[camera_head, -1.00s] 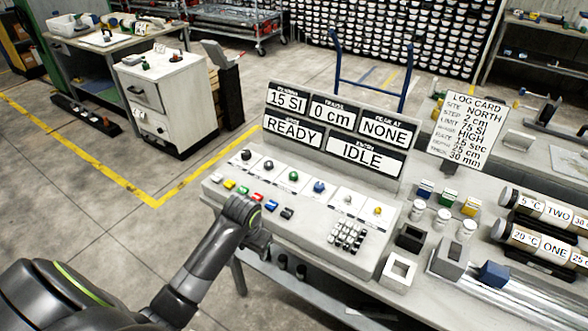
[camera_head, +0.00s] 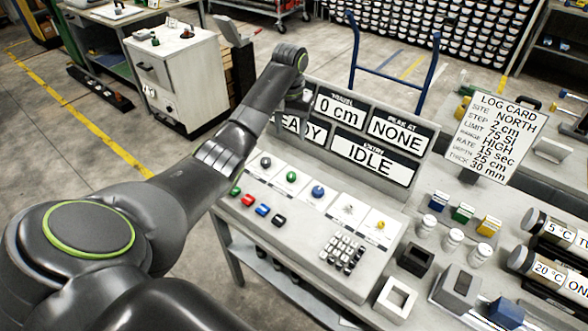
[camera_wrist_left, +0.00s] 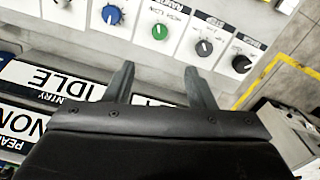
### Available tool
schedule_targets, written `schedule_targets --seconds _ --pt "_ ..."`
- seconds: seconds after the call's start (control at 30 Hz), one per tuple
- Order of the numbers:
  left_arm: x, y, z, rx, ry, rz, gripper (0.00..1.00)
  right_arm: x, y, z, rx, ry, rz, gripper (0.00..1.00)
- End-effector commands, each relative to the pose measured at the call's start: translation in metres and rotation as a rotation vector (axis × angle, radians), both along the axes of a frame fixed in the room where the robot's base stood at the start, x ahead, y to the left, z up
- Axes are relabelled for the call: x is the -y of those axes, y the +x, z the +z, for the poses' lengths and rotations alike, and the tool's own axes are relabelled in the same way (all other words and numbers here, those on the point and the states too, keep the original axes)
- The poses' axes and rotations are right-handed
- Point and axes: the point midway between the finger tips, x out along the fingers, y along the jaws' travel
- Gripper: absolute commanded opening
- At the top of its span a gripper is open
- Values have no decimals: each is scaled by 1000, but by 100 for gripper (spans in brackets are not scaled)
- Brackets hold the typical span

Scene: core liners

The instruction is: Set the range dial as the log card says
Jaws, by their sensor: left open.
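The log card (camera_head: 491,137) stands at the right of the head view; its range line appears to read HIGH. The wrist view shows two dark dials (camera_wrist_left: 204,47) (camera_wrist_left: 241,64), the green dial (camera_wrist_left: 160,31) and the blue dial (camera_wrist_left: 112,14). My left gripper (camera_wrist_left: 160,78) is open and empty, apart from the dials, near the display board. My right gripper is not in view.
The display board (camera_head: 370,140) rises behind the dials, showing IDLE, NONE and 0 cm. Coloured buttons (camera_head: 262,209) and a keypad (camera_head: 344,252) lie in front. Small jars (camera_head: 452,239) and labelled cores (camera_head: 550,270) are at the right. My left arm hides the console's left end.

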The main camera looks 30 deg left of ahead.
Motion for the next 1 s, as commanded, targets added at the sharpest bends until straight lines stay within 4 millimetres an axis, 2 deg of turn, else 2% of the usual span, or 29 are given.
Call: schedule_targets --seconds 0.03,0.1,0.2,0.3,0.43,0.57,0.7,0.9,1.0 --pt "0 0 -11 0 0 0 50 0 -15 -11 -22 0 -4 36" --pt "0 0 -19 0 0 0 50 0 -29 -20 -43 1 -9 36" --pt "0 0 -30 1 0 -1 50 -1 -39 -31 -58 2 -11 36" --pt "0 0 -41 1 0 -1 50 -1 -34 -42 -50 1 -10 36" --pt "0 0 -56 1 0 -1 50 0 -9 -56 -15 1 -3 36" --pt "1 -1 -86 -3 -1 -1 50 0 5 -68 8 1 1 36" --pt "1 -1 -109 -5 -1 0 50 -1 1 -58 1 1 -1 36" --pt "1 0 -145 -2 0 0 50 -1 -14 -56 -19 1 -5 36" --pt "0 0 -156 -1 0 -1 50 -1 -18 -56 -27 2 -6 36"
